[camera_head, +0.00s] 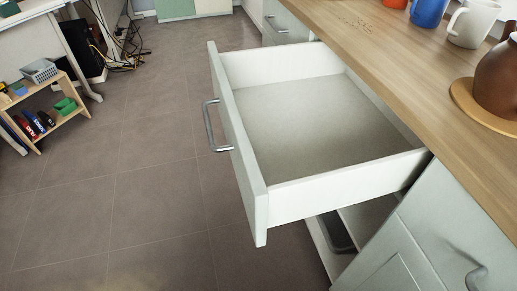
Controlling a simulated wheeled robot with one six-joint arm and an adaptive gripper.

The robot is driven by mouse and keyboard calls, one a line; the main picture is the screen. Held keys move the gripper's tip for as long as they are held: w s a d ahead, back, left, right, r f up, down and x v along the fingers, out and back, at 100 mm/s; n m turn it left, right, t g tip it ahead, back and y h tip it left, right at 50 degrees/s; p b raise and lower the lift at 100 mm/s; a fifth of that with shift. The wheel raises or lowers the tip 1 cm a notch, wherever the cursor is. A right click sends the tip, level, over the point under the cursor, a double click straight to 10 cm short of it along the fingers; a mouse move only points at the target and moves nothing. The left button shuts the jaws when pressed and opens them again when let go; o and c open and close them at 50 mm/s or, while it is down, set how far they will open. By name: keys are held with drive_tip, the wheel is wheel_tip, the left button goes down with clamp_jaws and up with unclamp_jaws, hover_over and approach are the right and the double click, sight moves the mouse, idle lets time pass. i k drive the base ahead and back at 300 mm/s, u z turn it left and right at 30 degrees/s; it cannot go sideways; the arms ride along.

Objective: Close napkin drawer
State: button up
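The drawer (345,201) is pulled far out from under the wooden counter in the head camera view. It has a pale green-grey front (243,160), white side walls and a bare grey bottom, and nothing lies in it. A curved metal handle (211,128) sits on the outer face of its front, toward the left of the picture. My gripper is not in view.
The wooden counter (375,62) holds several mugs, including a blue mug (428,12) and a white mug (473,22), and a brown pot (497,80) on a round board. Below is a cabinet door (400,262). Tiled floor (130,190) on the left is clear; a small shelf (62,118) stands beyond.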

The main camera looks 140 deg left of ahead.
sight(306, 137)
drive_tip(key=u, duration=0.05)
drive_tip(key=i, duration=0.3)
drive_tip(key=u, duration=4.75)
